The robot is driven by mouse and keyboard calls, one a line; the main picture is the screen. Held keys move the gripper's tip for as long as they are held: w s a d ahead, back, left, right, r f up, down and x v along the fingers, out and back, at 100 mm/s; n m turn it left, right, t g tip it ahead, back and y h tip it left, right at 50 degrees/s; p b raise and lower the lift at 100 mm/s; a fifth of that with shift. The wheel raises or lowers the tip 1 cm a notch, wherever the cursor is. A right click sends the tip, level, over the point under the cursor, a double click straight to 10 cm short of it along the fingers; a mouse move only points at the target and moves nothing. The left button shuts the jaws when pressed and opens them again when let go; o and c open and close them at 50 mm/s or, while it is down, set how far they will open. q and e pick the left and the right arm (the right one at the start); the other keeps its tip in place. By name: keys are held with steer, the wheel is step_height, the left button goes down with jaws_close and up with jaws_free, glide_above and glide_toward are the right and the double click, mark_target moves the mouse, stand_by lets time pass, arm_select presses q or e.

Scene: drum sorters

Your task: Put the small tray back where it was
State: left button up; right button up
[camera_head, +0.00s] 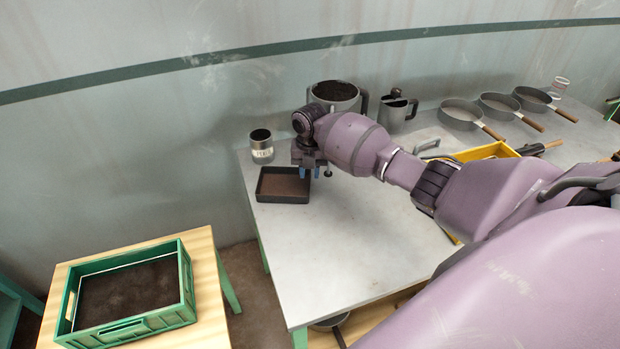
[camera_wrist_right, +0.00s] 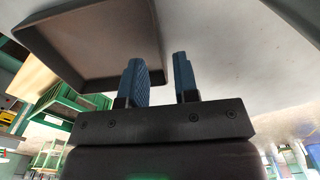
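The small tray (camera_head: 270,198) is a dark brown, shallow rectangular tray. It lies flat on the grey table near its left end. My right gripper (camera_head: 309,173) is at the tray's right side, pointing down. In the right wrist view the two blue fingers (camera_wrist_right: 160,78) are apart with a clear gap. One finger overlaps the tray (camera_wrist_right: 95,50) and the other is outside it, with the tray's side wall lining up with the gap. I cannot tell whether either finger touches the wall. My left gripper is out of view.
A labelled metal can (camera_head: 262,150) stands just behind the tray. A pot of dark material (camera_head: 336,92) and a grey jug (camera_head: 395,112) stand at the back. Several pans and a yellow tray (camera_head: 480,153) are to the right. A green crate (camera_head: 187,305) sits on a wooden table, lower left.

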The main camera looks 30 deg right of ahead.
steer(key=shift+r, duration=1.7)
steer(key=shift+s, duration=0.1)
